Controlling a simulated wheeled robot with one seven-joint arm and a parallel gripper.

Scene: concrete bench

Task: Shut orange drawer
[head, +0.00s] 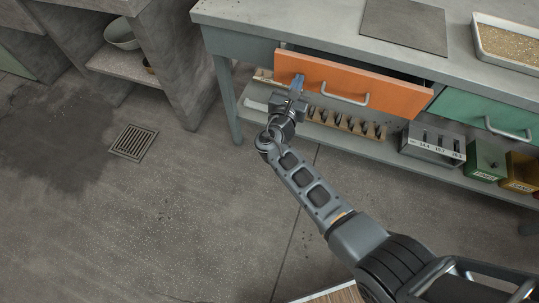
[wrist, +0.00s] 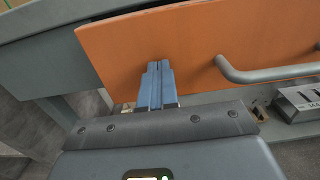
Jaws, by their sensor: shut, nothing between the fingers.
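The orange drawer (head: 345,82) sits under the bench top and stands partly open, with a dark gap showing above its front. Its grey bar handle (head: 340,96) is at the middle of the front. My gripper (head: 297,84) is shut and empty at the left part of the orange front, left of the handle. In the wrist view the blue-grey fingertips (wrist: 157,72) are together against or just before the orange front (wrist: 180,45), and the handle (wrist: 265,72) is to their right. I cannot tell whether the fingertips touch the front.
A green drawer (head: 487,117) is to the right of the orange one. The shelf below holds a wooden rack of tools (head: 345,123), a grey metal box (head: 432,141) and small green and yellow boxes. A tray (head: 508,45) lies on the bench top.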

